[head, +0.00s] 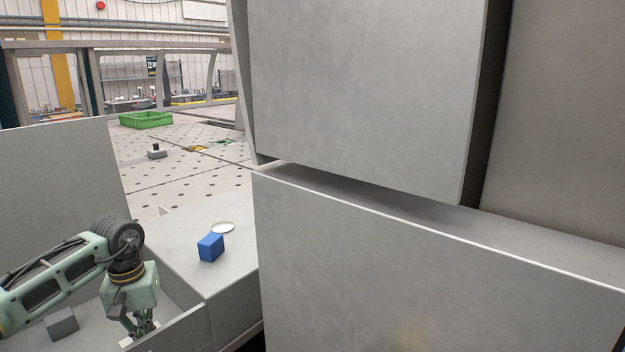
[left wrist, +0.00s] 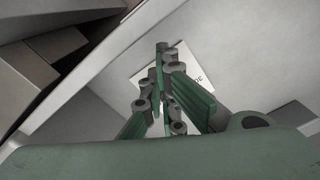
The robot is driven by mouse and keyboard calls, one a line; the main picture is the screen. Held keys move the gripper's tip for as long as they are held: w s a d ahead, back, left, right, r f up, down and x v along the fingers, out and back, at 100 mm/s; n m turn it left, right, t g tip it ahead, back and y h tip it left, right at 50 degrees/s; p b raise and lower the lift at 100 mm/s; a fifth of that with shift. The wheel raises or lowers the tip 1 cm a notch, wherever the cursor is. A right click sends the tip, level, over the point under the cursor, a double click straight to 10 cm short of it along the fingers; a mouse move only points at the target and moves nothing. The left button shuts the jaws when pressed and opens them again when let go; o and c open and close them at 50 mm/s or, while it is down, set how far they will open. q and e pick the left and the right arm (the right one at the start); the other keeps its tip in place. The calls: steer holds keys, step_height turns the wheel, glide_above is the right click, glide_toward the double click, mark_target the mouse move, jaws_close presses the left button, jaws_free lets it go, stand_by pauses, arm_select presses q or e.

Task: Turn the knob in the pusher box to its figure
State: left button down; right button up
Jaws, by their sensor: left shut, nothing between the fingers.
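My left gripper (head: 140,328) reaches down into the grey open-topped box (head: 185,325) at the lower left of the head view. In the left wrist view the gripper (left wrist: 163,62) is shut, with nothing seen between its fingers. Its tips are over a white plate (left wrist: 197,68) with small dark print, too small and partly covered to read. The knob cannot be made out; the fingers may hide it. My right gripper is in neither view.
A grey block (head: 62,323) is in the box, left of the gripper. A blue block (head: 210,247) and a white disc (head: 223,227) lie on the grey surface right of the box. Large grey machine panels (head: 430,265) fill the right side. A green crate (head: 146,120) stands farther back.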

arm_select(q)
steer(key=shift+s+d+f, duration=0.25)
steer(key=shift+d+f, duration=0.1)
steer(key=shift+f, duration=0.05)
steer(key=shift+w+r+p, duration=0.1)
steer(key=shift+r+p, duration=0.45)
steer(key=shift+r, duration=0.05)
step_height(320, 180, up, 5)
steer(key=p, duration=0.2)
steer(key=shift+a+p, duration=0.15)
steer(key=shift+p, duration=0.2)
steer(key=shift+w, duration=0.15)
